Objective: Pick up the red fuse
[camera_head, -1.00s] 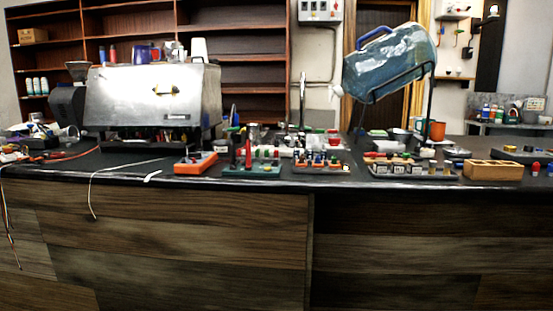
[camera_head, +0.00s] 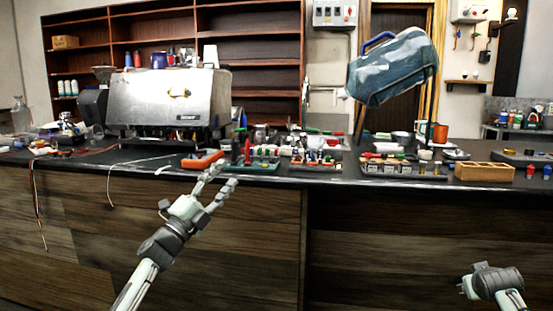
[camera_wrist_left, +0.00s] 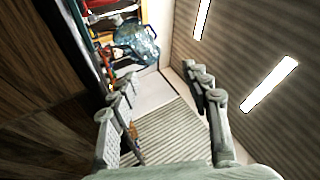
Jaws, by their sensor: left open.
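Several small red pieces show on the counter, and I cannot tell for sure which is the red fuse. One small red piece (camera_head: 530,172) stands at the far right, beside a blue one (camera_head: 547,172). Others are in the part trays near the middle, too small to make out. My left gripper (camera_head: 221,177) is open and empty in front of the counter's front edge, below the orange tray. In the left wrist view its open fingers (camera_wrist_left: 165,105) have nothing between them. My right gripper (camera_head: 466,287) is low at the right, far below the counter; its fingers barely show.
A dark counter (camera_head: 340,178) runs across the view. On it are a steel brewer (camera_head: 165,105), an orange tray (camera_head: 203,160), part trays (camera_head: 400,172), a wooden box (camera_head: 484,172) and a tilted blue jug (camera_head: 395,70). Loose wires hang over the front edge at left.

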